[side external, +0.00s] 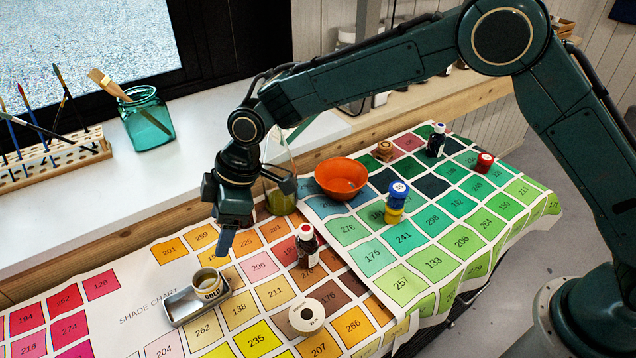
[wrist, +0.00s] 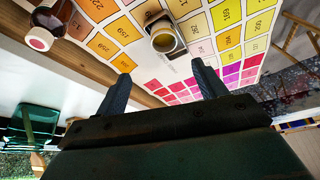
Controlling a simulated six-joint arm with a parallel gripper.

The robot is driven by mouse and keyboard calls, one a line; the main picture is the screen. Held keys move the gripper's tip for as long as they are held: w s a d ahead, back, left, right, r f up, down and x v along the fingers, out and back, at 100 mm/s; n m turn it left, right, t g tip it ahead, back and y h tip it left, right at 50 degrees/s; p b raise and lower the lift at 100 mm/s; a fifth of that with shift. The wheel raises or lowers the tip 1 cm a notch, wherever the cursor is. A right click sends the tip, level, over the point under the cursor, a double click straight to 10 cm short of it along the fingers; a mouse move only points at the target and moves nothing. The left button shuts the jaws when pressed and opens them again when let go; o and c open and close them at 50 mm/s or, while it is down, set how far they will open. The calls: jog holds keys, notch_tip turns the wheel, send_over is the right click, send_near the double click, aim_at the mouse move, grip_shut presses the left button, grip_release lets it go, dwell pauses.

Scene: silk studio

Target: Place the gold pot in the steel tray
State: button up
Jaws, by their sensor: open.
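The gold pot (side external: 211,293), a small round pot with a GOLD label, stands at the right end of the steel tray (side external: 178,318) and appears to be inside it, roughly upright. The tray is a small shallow metal dish lying on the shade chart. In the wrist view the pot (wrist: 164,42) shows its round top, with part of the tray (wrist: 150,17) behind it. My gripper (side external: 225,243) is above and behind the pot, apart from it. In the wrist view my gripper's fingers (wrist: 163,80) are spread with nothing between them.
A red-capped bottle (side external: 307,246) and a white roll (side external: 306,317) stand right of the tray. Farther off are an orange bowl (side external: 341,178), stacked blue and yellow pots (side external: 396,201) and a glass bottle (side external: 280,190). The chart left of the tray is clear.

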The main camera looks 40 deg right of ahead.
jog(key=s+d+r+m+t+h, duration=0.1)
jog(key=s+d+r+m, duration=0.25)
jog(key=d+r, duration=0.65)
jog(key=s+d+r+m+t+h, duration=0.1)
jog(key=s+d+r+m+t, duration=0.3)
jog(key=d+r, duration=0.65)
jog(key=s+d+m+h, duration=0.1)
jog(key=s+d+m, duration=0.2)
jog(key=s+d, duration=0.5)
jog(key=s+d+f+m+h, duration=0.1)
jog(key=s+d+m, duration=0.3)
jog(key=s+d, duration=0.5)
jog(key=s, duration=0.5)
jog(key=shift+s+d+f+g, duration=0.3)
jog(key=shift+s+g, duration=0.1)
